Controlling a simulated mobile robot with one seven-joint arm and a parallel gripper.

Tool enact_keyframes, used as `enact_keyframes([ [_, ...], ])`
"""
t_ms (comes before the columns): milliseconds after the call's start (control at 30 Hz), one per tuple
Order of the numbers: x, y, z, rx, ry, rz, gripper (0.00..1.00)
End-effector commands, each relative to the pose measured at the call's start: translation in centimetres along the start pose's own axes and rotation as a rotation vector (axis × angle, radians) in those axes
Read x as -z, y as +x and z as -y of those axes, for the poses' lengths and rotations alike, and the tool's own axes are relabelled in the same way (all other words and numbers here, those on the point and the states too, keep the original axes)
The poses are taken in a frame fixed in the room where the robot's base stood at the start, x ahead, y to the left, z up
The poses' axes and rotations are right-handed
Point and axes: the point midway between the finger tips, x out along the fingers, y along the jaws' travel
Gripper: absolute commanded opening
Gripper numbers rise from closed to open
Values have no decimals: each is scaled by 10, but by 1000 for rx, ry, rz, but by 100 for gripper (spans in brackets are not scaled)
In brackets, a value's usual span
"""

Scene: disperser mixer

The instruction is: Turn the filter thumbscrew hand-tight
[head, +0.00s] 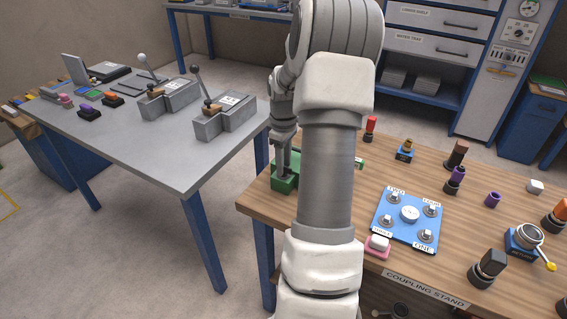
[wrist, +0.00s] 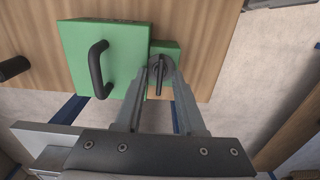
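The filter thumbscrew (wrist: 159,72) is a dark round knob with a narrow raised bar. It sits on a small green block (wrist: 162,47) beside a larger green block (wrist: 122,83) with a black handle. My gripper (wrist: 160,78) points at the thumbscrew, with one finger on each side of it. A gap shows between each finger and the narrow bar, so the fingers look open. Whether they touch the round edge cannot be told. In the head view my gripper (head: 286,172) is over the green block (head: 283,186); the thumbscrew is hidden there.
The green part is at the left edge of the wooden coupling stand (head: 262,208). To its right are a blue plate (head: 392,235) with several knobs, a pink block (head: 377,246) and a red-topped peg (head: 370,128). A grey table (head: 140,150) stands left across a floor gap.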

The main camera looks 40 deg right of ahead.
Motion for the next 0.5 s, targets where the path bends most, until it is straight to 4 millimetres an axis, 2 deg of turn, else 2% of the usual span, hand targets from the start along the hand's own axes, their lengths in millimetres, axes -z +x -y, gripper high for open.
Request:
enact_keyframes([
  [133,0,0,0,0,0,0,39],
  [333,0,0,0,0,0,0,3],
  [367,0,0,0,0,0,0,0],
  [500,0,0,0,0,0,0,0],
])
